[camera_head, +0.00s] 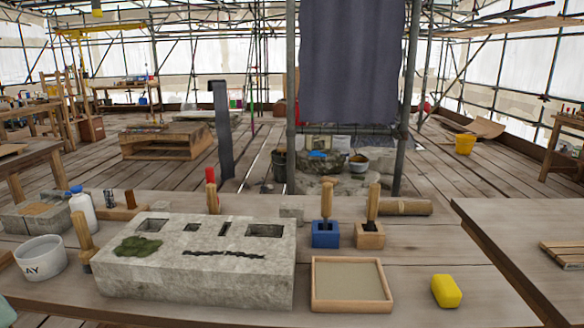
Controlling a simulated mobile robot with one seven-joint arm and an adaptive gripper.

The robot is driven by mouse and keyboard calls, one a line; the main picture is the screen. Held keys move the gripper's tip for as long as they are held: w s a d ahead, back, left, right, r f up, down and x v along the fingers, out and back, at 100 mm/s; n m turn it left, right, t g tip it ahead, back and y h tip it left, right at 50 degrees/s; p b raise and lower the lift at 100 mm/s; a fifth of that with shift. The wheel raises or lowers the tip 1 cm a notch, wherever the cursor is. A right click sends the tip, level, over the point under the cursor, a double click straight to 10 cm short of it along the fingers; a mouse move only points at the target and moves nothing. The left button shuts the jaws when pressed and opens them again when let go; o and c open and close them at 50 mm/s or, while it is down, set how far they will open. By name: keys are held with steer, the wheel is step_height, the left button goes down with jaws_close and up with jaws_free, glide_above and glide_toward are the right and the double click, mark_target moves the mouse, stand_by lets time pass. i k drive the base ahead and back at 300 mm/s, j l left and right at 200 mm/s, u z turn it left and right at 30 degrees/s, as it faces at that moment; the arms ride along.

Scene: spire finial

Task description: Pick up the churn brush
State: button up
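Several wooden-handled tools stand on the workbench, and I cannot tell for sure which is the churn brush. One handle (327,200) stands upright in a blue block (325,234). Another handle (373,202) stands upright in a wooden block (370,236). The lower ends of both are hidden in their blocks. My gripper is not in view.
A pitted stone block (200,275) with a mossy patch fills the bench's left middle. A shallow wooden-framed tray (351,306), a yellow block (446,291), a white bowl (40,258) and a white bottle (83,212) stand around it. The bench's right part is mostly clear.

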mark_target(89, 251)
steer(key=u, duration=1)
